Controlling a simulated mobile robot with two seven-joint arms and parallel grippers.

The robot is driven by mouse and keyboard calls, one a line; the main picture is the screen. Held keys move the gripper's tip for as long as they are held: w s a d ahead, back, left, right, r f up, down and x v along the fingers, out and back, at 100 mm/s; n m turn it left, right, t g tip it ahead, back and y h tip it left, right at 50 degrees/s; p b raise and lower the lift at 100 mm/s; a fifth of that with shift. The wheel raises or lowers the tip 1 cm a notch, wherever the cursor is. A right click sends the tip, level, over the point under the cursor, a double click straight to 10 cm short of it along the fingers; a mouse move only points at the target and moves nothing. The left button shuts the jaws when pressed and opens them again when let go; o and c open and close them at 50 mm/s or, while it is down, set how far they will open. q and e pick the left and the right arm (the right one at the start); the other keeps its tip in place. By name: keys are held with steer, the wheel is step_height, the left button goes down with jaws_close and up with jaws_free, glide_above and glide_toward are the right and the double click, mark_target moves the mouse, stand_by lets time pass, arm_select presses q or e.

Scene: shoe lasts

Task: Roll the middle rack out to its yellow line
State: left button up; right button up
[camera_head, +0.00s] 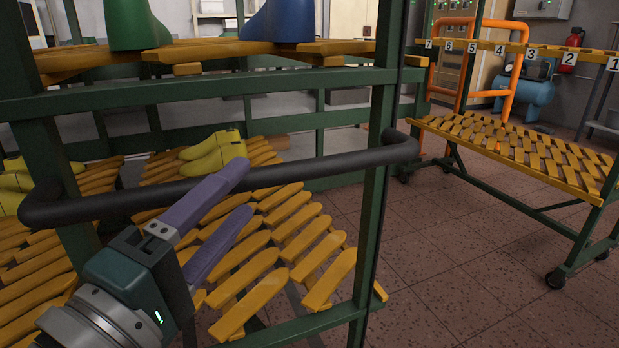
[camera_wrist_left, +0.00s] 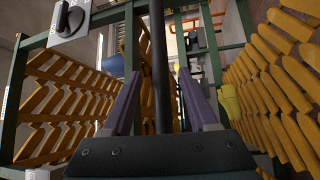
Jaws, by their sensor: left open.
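A green-framed rack (camera_head: 372,200) with yellow slatted shelves stands close in front of me. Its black handle bar (camera_head: 330,165) runs across its near side. My left gripper (camera_head: 247,187) has purple fingers and is open at the bar. In the left wrist view the bar (camera_wrist_left: 159,45) passes between the two spread fingers of the gripper (camera_wrist_left: 160,76); I cannot tell whether they touch it. Yellow shoe lasts (camera_head: 213,155) lie on the lower shelf, and a green last (camera_head: 135,25) and a blue last (camera_head: 280,20) stand above. No yellow floor line shows. My right gripper is out of view.
A second wheeled rack (camera_head: 530,150) with numbered tags stands at the right, its slatted shelf empty. Orange tubing (camera_head: 510,70), a blue tank (camera_head: 525,97) and a red extinguisher (camera_head: 571,50) are behind it. The tiled floor (camera_head: 450,260) between the racks is clear.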

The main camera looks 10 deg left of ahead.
mark_target(246, 188)
arm_select(q)
steer(key=shift+b+x, duration=0.3)
steer(key=shift+x, duration=2.05)
steer(key=shift+c, duration=0.3)
jaws_close()
